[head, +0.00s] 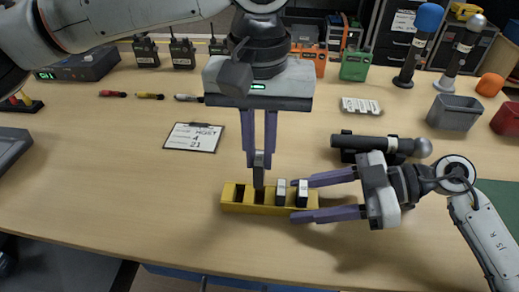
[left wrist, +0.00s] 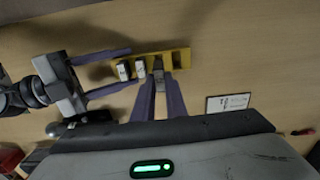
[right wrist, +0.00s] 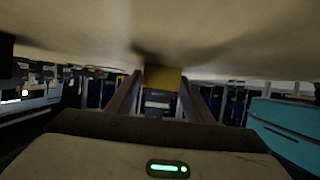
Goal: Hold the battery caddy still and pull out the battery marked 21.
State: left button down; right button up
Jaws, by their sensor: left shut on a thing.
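The yellow battery caddy (head: 232,207) lies on the table. It also shows in the left wrist view (left wrist: 180,60) and the right wrist view (right wrist: 163,76). Two pale-topped batteries (head: 281,190) (head: 302,194) stand in its right slots; their marks are too small to read. My left gripper (head: 260,155) points down and is shut on a dark grey battery (head: 259,172), upright over the caddy's left half. Its lower end is at a slot; I cannot tell whether it is clear. My right gripper (head: 298,199) has fingers either side of the caddy's right end; contact is unclear.
A clipboard (head: 194,137) reading HOST, 4, 21 lies behind left. Radios (head: 182,53) and markers (head: 150,96) stand or lie further back. The table left of the caddy is clear.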

jog(key=shift+o, duration=1.2)
jog(key=v, duration=1.2)
